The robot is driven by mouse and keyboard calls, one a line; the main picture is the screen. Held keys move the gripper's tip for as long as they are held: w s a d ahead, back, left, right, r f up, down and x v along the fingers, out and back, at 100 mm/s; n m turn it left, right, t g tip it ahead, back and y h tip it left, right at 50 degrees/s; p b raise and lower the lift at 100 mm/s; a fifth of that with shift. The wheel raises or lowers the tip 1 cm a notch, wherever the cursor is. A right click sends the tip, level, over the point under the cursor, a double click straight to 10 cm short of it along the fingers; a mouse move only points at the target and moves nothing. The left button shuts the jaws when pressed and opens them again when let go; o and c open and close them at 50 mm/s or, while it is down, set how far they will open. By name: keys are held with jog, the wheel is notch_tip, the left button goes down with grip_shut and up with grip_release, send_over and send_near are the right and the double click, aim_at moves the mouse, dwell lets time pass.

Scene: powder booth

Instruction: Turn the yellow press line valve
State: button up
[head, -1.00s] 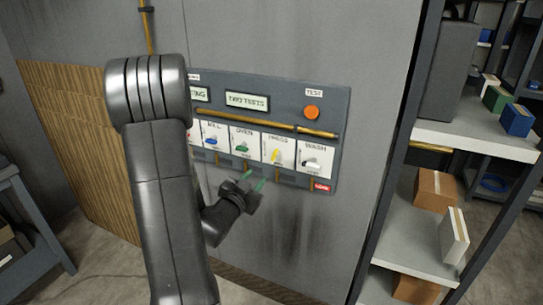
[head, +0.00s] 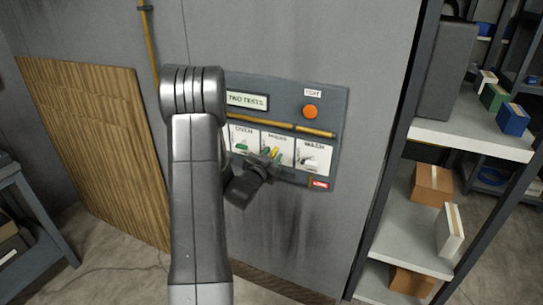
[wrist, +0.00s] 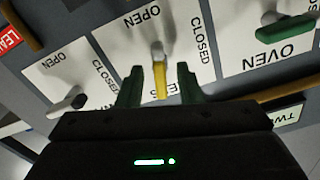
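The yellow press line valve (wrist: 160,80) is on its white plate, between plates lettered OPEN and CLOSED in the wrist view, where the panel appears upside down. Its lever runs from the pivot down toward my gripper. My gripper (wrist: 159,85) is open, with one green finger on each side of the yellow lever and a visible gap on both sides. In the head view my gripper (head: 266,161) is at the press plate and partly covers it. Part of the plate's lettering is hidden behind the gripper in the wrist view.
The green oven valve (wrist: 286,28) and the white wash valve (wrist: 67,104) flank the press valve closely. The panel also has an orange test button (head: 310,111) and a yellow pipe (head: 315,131). A shelf (head: 470,139) with boxes stands at the right.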

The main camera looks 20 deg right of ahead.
grip_shut()
jog(key=shift+f+n+b, duration=0.2)
jog(key=shift+n+b, duration=0.6)
jog(key=shift+b, duration=0.3)
jog(key=shift+r+n+b, duration=0.2)
jog(key=shift+n+b, duration=0.35)
jog(key=shift+n, duration=0.45)
grip_release()
jog(key=b+v, duration=0.2)
jog(key=v, duration=1.1)
jog(key=shift+s+a+b, duration=0.2)
jog(key=shift+a+b, duration=0.2)
